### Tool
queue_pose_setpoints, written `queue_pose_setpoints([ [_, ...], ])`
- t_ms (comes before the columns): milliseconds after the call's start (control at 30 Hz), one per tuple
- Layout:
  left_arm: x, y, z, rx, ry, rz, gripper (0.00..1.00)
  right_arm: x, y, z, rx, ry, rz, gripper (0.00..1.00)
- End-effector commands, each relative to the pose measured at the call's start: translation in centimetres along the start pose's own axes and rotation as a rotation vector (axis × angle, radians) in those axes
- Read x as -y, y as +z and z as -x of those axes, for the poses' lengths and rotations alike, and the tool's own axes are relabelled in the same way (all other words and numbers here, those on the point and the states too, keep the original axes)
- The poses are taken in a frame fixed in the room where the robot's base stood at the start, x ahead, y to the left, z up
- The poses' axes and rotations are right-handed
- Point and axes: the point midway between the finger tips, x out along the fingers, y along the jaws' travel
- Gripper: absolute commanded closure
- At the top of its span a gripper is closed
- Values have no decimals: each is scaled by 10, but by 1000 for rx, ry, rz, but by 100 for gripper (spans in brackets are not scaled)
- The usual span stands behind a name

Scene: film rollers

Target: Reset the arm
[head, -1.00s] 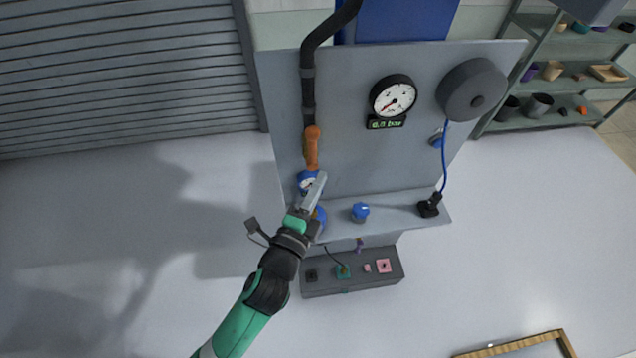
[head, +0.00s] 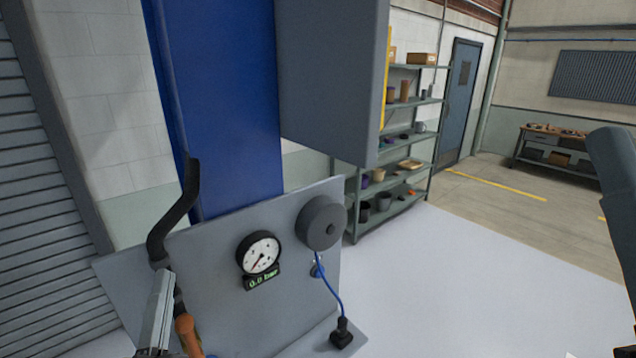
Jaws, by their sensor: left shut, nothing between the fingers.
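My left gripper (head: 157,310) shows at the lower left of the head view, its silver fingers pointing up and shut with nothing between them. It appears just left of the orange handle (head: 187,335) under the black bent pipe (head: 176,217). I cannot tell whether it touches the handle. The rest of the left arm is out of frame. My right gripper is not in view.
The grey panel (head: 215,300) carries a round gauge (head: 259,254) reading 0.0 bar and a dark reel (head: 321,222). A blue cable (head: 331,287) runs to a black plug (head: 342,334). A shelf rack (head: 437,115) stands behind. The white floor right of the panel looks clear.

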Motion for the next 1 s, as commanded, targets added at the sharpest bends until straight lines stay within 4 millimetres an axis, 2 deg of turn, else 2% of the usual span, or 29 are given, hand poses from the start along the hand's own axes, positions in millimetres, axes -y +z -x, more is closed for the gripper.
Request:
queue_pose_setpoints([
  [33,47,-10,-10,-26,-82,110,100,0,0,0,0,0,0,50],
  [100,103,-23,-15,-84,-166,288,100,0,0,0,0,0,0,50],
  [233,196,-49,-5,-251,-268,655,100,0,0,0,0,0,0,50],
  [300,239,-66,11,-384,-272,891,100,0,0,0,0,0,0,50],
  [333,252,-74,20,-448,-247,1009,100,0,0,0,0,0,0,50],
  [367,254,-81,26,-494,-198,1121,100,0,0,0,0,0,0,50],
  [433,241,-91,28,-529,-64,1352,100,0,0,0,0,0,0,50],
  [467,252,-94,22,-528,-50,1407,100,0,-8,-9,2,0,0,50],
  [500,280,-103,9,-527,-56,1393,100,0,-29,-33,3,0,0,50],
  [700,348,-126,-22,-523,-57,1388,100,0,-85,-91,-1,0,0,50],
  [833,377,-135,-36,-521,-57,1387,100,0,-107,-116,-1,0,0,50],
  [1000,384,-138,-39,-521,-58,1386,100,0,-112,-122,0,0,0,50],
])
